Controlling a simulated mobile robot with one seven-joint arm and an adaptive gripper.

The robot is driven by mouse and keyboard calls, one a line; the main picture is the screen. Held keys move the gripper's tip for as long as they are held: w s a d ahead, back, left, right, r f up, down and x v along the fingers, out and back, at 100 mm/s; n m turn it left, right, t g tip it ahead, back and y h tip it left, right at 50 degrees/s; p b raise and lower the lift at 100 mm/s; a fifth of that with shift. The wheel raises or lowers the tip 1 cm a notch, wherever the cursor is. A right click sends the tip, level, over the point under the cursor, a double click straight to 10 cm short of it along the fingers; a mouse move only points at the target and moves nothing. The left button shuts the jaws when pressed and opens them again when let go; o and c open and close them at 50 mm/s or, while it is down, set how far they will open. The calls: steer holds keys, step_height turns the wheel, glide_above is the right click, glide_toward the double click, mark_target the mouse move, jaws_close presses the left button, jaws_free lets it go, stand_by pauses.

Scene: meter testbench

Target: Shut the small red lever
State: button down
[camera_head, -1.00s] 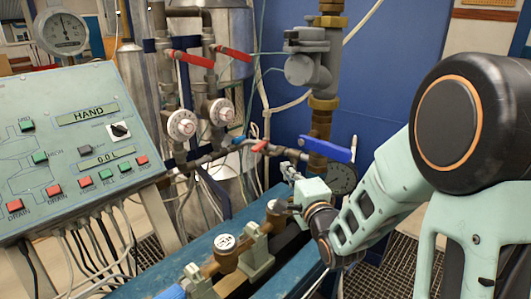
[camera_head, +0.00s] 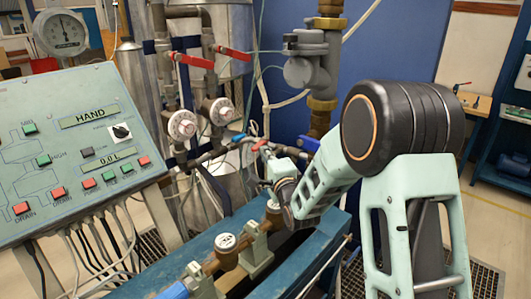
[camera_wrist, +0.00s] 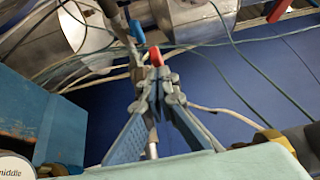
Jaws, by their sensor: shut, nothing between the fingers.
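The small red lever (camera_head: 259,146) sits on the low horizontal pipe, just beyond my gripper. In the wrist view the red lever (camera_wrist: 156,57) shows right at the tips of my gripper (camera_wrist: 158,80), whose fingers are shut and empty. I cannot tell whether the tips touch it. In the head view my gripper (camera_head: 268,160) is small and partly hidden by my own wrist, close to the lever on its near right side. The lever's valve body is mostly hidden by the fingers in the wrist view.
A small blue lever (camera_head: 239,138) is just left of the red one. Two larger red levers (camera_head: 192,60) (camera_head: 233,53) are higher up on the pipes. A larger blue lever (camera_head: 309,143) is partly behind my arm. The control panel (camera_head: 75,150) stands at left, a blue bench (camera_head: 225,258) below.

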steer(key=shift+f+b, duration=0.1)
steer(key=shift+b, duration=0.3)
steer(key=a+b, duration=0.2)
steer(key=b, duration=0.4)
steer(key=shift+a, duration=0.2)
stand_by(0.3)
